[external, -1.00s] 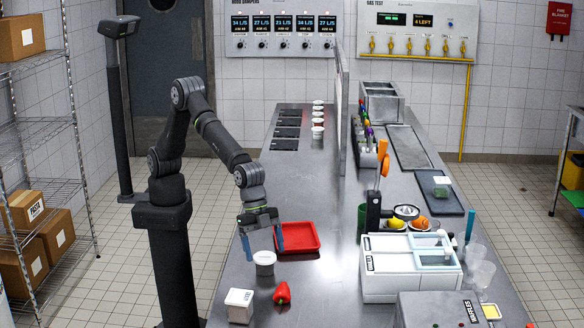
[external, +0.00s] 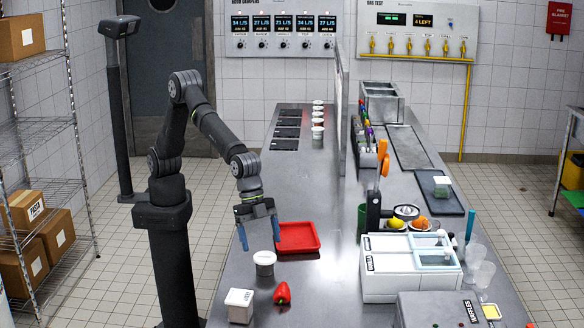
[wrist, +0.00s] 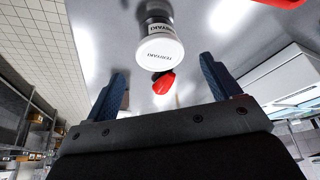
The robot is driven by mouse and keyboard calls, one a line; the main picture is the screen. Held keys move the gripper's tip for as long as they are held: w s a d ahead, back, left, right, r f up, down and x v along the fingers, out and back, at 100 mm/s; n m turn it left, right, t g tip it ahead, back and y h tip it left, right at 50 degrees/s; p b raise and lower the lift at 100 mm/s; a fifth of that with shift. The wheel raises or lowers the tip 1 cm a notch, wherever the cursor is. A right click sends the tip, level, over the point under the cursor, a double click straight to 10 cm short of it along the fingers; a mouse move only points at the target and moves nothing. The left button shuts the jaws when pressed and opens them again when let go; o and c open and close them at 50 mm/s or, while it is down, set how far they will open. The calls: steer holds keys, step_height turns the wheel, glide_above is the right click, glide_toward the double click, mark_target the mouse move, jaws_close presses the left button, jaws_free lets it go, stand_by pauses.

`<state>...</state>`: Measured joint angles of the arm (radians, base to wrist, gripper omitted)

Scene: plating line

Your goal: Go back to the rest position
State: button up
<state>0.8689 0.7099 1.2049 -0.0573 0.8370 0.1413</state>
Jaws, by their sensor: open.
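My gripper (external: 259,234) is open and empty, with its two blue fingers apart above the left edge of the steel counter. It hangs just left of the red tray (external: 298,250). A white-lidded tub (external: 264,262) stands on the counter below and in front of the fingers, apart from them. In the wrist view the tub (wrist: 159,48) reads "TERIYAKI", and my gripper (wrist: 165,85) shows its fingers spread wide with nothing between them.
A white two-lidded unit (external: 392,285) stands to the right. Several tubs (external: 317,133) line the back. The counter's middle is clear.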

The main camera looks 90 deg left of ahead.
steer(key=v, duration=0.6)
steer(key=x, duration=1.2)
steer(key=r, duration=0.5)
steer(key=shift+s, duration=0.2)
steer(key=s+d+r, duration=0.2)
steer(key=s+r, duration=0.5)
steer(key=s, duration=0.5)
steer(key=n, duration=0.3)
glide_toward(264, 256)
steer(key=w+a+r, duration=0.2)
steer(key=a, duration=0.1)
steer(key=w+a+n+t+y, duration=0.1)
steer(key=w+a+n+y, duration=0.15)
steer(key=w+a, duration=0.9)
steer(key=w+a+n, duration=0.3)
steer(key=w+a, duration=0.1)
steer(key=a, duration=1.2)
steer(key=w+a+f+n+t+y, duration=0.1)
steer(key=w+a+n, duration=0.2)
steer(key=a, duration=1.3)
steer(key=shift+w+a, duration=0.25)
steer(key=shift+w, duration=0.15)
steer(key=shift+f+y, duration=0.1)
steer(key=shift+y, duration=0.15)
